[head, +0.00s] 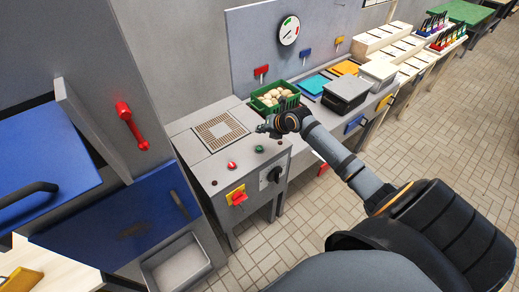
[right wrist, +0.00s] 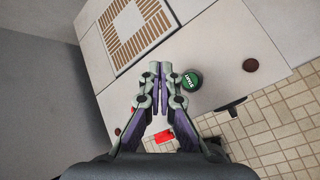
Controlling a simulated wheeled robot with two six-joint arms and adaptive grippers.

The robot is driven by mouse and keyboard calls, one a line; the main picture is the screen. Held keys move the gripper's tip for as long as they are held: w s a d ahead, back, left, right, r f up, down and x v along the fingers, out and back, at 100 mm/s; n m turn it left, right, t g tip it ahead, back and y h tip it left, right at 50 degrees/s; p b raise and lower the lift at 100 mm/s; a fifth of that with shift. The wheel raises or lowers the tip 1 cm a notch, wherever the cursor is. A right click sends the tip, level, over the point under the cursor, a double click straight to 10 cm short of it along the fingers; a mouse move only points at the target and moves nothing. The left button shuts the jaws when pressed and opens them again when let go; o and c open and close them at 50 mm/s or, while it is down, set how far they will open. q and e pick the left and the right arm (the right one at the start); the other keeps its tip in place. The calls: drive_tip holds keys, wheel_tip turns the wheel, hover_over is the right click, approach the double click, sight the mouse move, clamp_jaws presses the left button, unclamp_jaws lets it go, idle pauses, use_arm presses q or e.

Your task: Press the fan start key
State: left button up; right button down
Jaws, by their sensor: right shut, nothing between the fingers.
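The fan start key is a round green button (head: 259,149) on the grey cabinet top (head: 203,166). In the right wrist view the green button (right wrist: 191,81) carries white lettering and lies just right of my fingertips. My right gripper (head: 264,128) is above the back right part of the cabinet, beyond the green button in the head view. In the right wrist view my right gripper (right wrist: 165,68) is shut and empty, its two fingers side by side. Whether it touches anything cannot be told. My left gripper is not in view.
A red button (head: 231,165) sits left of the green one. A yellow and red switch (head: 237,196) and a black rotary switch (head: 271,176) are on the cabinet's front. A square grille (head: 220,131) lies behind. A green crate of potatoes (head: 259,106) stands beyond my gripper.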

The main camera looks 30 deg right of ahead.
sight(261, 149)
wheel_tip(261, 149, down, 7)
drive_tip(key=b, duration=0.4)
drive_tip(key=shift+r, duration=0.1)
drive_tip(key=shift+f+b, duration=0.35)
drive_tip(key=shift+b, duration=0.1)
idle(0.7)
drive_tip(key=shift+f+b, duration=0.35)
drive_tip(key=shift+b, duration=0.2)
drive_tip(key=shift+f+b, duration=0.45)
drive_tip(key=shift+b, duration=0.1)
idle(0.4)
drive_tip(key=shift+r, duration=0.15)
drive_tip(key=shift+r+p, duration=0.45)
drive_tip(key=shift+r, duration=0.25)
